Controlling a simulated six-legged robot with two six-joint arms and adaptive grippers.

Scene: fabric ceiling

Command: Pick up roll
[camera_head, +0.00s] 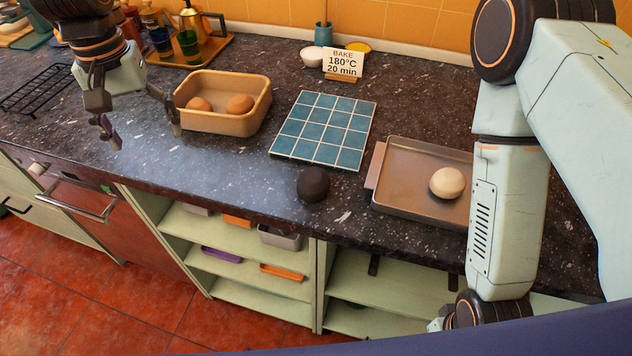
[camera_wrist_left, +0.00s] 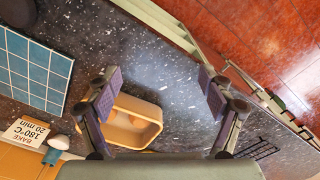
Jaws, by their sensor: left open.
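Two brown rolls (camera_head: 199,104) (camera_head: 239,104) lie in a tan rectangular bin (camera_head: 222,124). A pale roll (camera_head: 447,182) sits on a metal baking tray (camera_head: 398,196) at the right. A black round roll-like lump (camera_head: 313,184) lies on the counter near its front edge. My left gripper (camera_head: 147,137) is open and empty above the counter, at the left front of the bin.
A blue tiled board (camera_head: 325,130) lies between bin and tray. A card reading "BAKE 180°C 20 min" (camera_head: 343,63) stands behind it. A black wire rack (camera_head: 40,90) lies at the left, and a wooden board with cups and a kettle (camera_head: 190,45) stands behind. Open shelves are below the counter.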

